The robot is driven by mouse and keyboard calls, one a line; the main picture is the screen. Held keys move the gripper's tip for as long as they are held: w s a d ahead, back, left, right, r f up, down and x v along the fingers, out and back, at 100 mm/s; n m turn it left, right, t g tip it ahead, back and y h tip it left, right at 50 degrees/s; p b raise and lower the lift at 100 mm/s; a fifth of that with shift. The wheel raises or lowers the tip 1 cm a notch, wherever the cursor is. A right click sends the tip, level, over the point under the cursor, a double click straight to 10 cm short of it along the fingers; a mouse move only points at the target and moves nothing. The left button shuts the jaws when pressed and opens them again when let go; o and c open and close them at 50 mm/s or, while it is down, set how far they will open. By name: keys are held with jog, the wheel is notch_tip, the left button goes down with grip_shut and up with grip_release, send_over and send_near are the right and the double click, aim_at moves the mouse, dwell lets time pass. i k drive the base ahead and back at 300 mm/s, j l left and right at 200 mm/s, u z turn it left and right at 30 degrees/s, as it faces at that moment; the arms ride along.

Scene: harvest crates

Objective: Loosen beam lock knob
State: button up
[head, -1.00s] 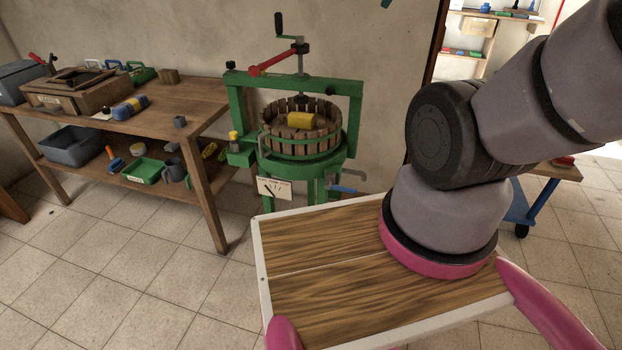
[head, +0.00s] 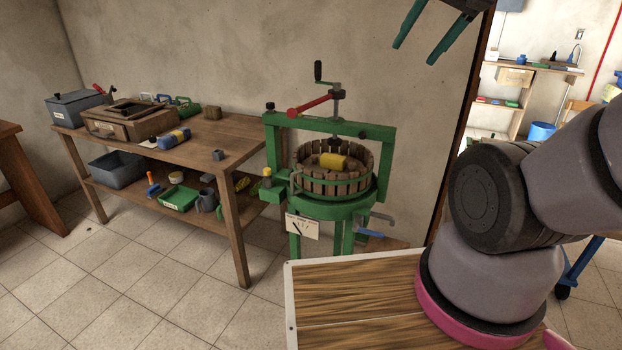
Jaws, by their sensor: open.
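The green fruit press (head: 385,160) stands against the wall in the middle of the head view. Its green beam (head: 325,124) crosses above the slatted wooden basket (head: 335,185). A small black knob (head: 270,106) sits on the beam's left end; a dark fitting (head: 361,135) shows near the right end. I cannot tell for sure which is the beam lock knob. A yellow-topped knob (head: 267,171) stands lower, on the left side. My gripper (head: 415,55) is at the top edge, above and right of the press, with its two teal fingers apart and empty. Its upper part is cut off.
A wooden workbench (head: 235,128) with boxes and tools stands left of the press. A blue-handled lever (head: 370,234) juts out low at the right. Tiled floor (head: 140,290) is clear in front of the bench.

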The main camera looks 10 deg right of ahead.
aim_at(270, 106)
jog(key=i+j+u, duration=0.1)
jog(key=i+j, duration=0.15)
jog(key=i, duration=0.25)
jog(key=i+j+u, duration=0.1)
jog(key=i+j, duration=0.15)
jog(key=i, duration=0.3)
